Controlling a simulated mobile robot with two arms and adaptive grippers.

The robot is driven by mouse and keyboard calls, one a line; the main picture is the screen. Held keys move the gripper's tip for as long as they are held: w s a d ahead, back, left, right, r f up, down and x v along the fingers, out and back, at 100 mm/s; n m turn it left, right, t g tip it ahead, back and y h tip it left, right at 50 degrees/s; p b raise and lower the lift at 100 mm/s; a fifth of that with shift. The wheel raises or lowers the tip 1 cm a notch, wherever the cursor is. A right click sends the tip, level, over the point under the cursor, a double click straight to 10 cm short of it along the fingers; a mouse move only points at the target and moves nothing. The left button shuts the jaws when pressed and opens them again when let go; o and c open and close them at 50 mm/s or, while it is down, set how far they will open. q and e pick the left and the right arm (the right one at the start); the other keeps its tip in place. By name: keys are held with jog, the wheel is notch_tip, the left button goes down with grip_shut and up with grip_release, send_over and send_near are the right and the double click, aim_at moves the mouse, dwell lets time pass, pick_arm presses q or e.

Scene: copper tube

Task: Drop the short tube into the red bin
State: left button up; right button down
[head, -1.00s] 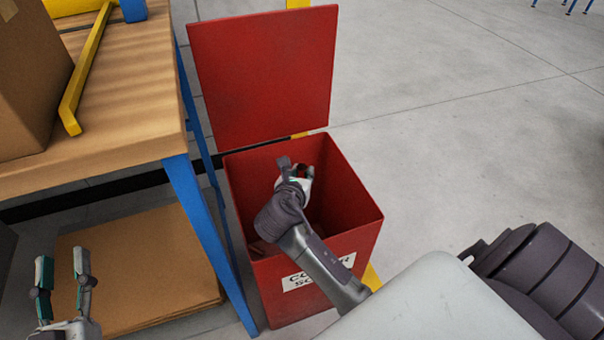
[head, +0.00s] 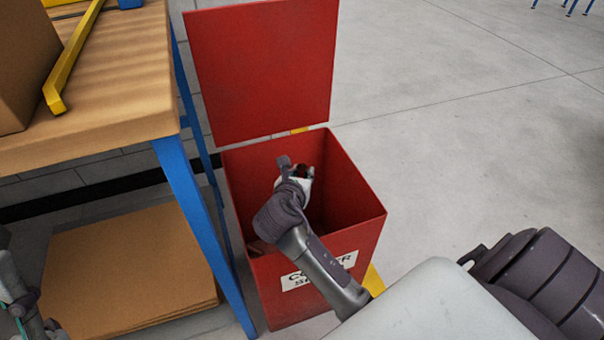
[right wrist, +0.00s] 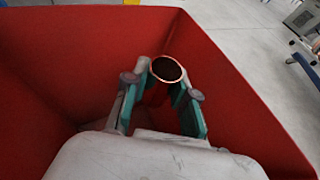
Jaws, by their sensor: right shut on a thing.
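The red bin (head: 345,215) stands open in the head view, with its lid raised at the back and a white label on its front. My right arm reaches over the front edge. The right gripper (right wrist: 160,95) is inside the bin's opening, shut on the short tube (right wrist: 167,70). The copper tube's round open end points up at the wrist camera, between the green finger pads; its lower part is hidden. In the head view, my gripper mostly hides the tube. My left gripper (head: 22,312) shows partly at the lower left edge; its fingertips are not clear.
A wooden workbench (head: 120,95) with blue legs stands left of the bin. A cardboard box (head: 22,70) and a yellow bar (head: 75,55) are on it. Flat cardboard (head: 130,265) lies on the level below.

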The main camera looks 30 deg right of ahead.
jog(key=c, duration=0.8)
grip_release()
jog(key=shift+c, duration=0.2)
jog(key=v, duration=1.2)
